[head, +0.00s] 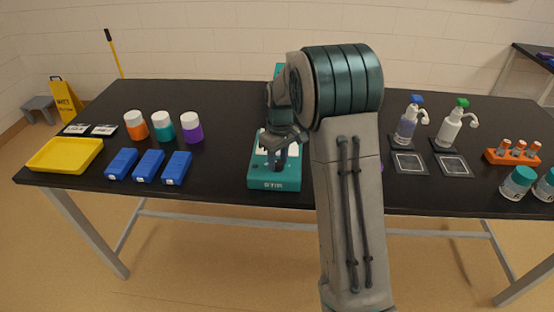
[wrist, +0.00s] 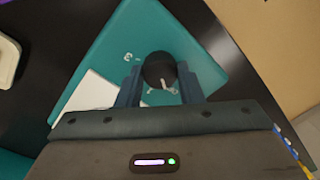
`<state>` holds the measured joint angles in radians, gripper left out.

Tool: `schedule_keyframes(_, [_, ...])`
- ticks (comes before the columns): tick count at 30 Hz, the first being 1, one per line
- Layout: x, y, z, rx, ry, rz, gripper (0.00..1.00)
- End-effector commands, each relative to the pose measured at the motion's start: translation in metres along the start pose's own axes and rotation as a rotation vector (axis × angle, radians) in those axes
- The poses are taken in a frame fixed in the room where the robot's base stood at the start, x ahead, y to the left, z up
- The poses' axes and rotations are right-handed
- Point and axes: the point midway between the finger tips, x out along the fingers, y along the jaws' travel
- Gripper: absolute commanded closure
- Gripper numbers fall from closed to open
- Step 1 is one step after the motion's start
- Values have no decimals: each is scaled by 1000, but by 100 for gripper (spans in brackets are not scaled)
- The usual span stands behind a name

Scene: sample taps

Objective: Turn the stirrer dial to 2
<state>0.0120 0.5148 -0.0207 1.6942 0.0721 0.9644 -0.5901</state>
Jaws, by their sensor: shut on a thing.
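The stirrer (head: 273,184) is a teal box with a white top plate, near the front middle of the black table. Its dial (wrist: 158,68) is a round black knob with a pale pointer, seen in the wrist view on the teal face (wrist: 112,55). My gripper (wrist: 160,82) is over the stirrer with one finger on each side of the dial, shut on it. One printed mark, seemingly a 3, shows to the left of the dial; the other marks are hidden or unclear. In the head view my arm and gripper (head: 283,152) cover the dial.
On the left are a yellow tray (head: 48,168), several blue boxes (head: 148,165) and lidded jars (head: 164,127). On the right are pump bottles (head: 407,128), an orange vial rack (head: 512,157) and teal-lidded jars (head: 518,182). The table front between the blue boxes and stirrer is clear.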

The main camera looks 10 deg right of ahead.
Motion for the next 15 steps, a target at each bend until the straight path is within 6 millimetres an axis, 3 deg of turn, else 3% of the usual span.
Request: schedule_keyframes(15, [-1, 0, 0, 472, 29, 1, 89])
